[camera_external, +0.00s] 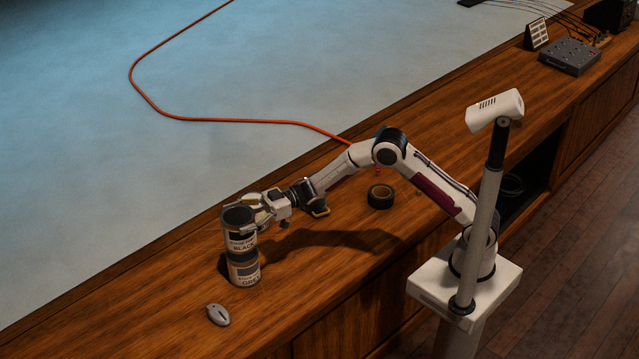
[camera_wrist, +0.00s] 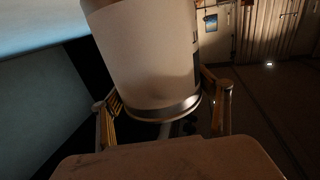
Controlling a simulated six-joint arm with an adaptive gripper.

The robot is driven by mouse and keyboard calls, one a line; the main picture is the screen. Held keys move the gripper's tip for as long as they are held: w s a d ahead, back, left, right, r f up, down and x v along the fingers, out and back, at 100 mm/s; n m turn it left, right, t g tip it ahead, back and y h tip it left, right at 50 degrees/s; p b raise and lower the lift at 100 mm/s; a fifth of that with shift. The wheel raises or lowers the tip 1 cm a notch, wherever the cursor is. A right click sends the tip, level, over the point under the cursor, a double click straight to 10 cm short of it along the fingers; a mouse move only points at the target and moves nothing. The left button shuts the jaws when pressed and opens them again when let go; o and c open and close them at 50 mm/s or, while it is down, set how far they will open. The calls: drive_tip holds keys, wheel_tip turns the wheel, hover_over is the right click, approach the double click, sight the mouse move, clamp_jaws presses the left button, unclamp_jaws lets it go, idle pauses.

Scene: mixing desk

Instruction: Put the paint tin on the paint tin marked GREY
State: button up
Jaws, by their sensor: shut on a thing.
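The paint tin marked BLACK (camera_external: 240,240) is upright, directly above the paint tin marked GREY (camera_external: 243,270) on the wooden desk. The two tins look lined up, one over the other. I cannot tell whether the upper tin's base touches the lower tin's top. My gripper (camera_external: 250,214) is shut on the BLACK tin near its upper part, coming from the right. In the wrist view the BLACK tin (camera_wrist: 147,60) fills the upper middle, with a finger of my gripper (camera_wrist: 165,112) on each side. The GREY tin cannot be made out in the wrist view.
A computer mouse (camera_external: 218,314) lies in front of the tins. A roll of dark tape (camera_external: 380,196) lies to the right, below my arm. An orange cable (camera_external: 235,121) runs onto the desk. A grey mixer box (camera_external: 570,56) stands far right.

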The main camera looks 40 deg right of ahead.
sight(220, 235)
drive_tip(key=shift+f, duration=1.6)
drive_tip(key=shift+f, duration=0.1)
drive_tip(key=o, duration=2.1)
drive_tip(key=shift+f, duration=0.25)
drive_tip(key=shift+r, duration=0.1)
drive_tip(key=v, duration=1.2)
